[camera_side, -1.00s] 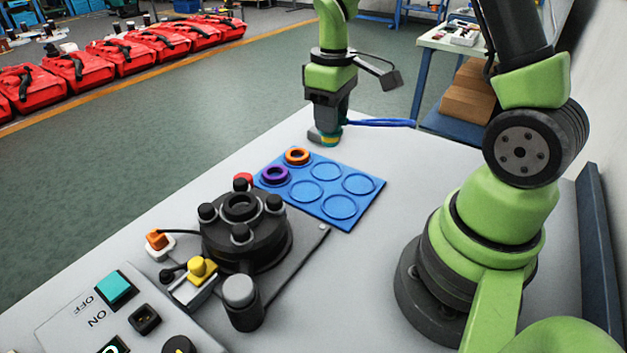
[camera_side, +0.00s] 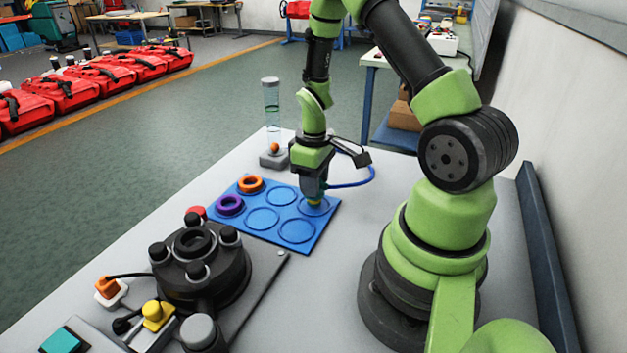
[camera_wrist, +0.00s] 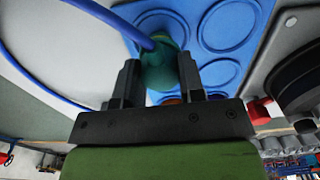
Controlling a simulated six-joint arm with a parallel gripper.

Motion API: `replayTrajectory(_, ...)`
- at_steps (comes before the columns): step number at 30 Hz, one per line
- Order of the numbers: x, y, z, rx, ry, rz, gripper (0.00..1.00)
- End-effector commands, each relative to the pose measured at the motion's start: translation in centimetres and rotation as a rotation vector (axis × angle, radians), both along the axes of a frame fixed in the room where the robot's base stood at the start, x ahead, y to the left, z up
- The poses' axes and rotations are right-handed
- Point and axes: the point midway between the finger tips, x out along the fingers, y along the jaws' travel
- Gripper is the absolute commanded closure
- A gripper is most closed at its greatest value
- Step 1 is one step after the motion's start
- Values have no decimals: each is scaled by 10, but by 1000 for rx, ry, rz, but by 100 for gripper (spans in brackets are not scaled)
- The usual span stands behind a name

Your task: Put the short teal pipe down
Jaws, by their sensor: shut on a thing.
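The short teal pipe (camera_wrist: 158,68) is between my gripper's two fingers in the wrist view, and the fingers are shut on it. A blue hose (camera_wrist: 120,22) runs up to the pipe there. In the side view my gripper (camera_side: 314,201) points down over the far right round spot of the blue tray (camera_side: 325,228). Only a small yellowish bit of the held piece shows under the fingers. I cannot tell whether it touches the tray. An orange ring (camera_side: 250,184) and a purple ring (camera_side: 230,205) sit on the tray's left spots.
A clear tube on a grey base (camera_side: 273,158) stands behind the tray. A black round fixture with posts (camera_side: 200,262) stands in front left. The table right of the tray is bare.

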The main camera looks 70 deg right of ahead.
Motion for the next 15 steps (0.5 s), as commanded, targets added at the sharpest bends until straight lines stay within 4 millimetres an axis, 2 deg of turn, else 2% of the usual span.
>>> replayTrajectory(11,0,0,-5,0,-1,0,100)
replayTrajectory(12,0,0,-5,0,-1,0,59)
replayTrajectory(15,0,0,-5,-1,-1,0,38)
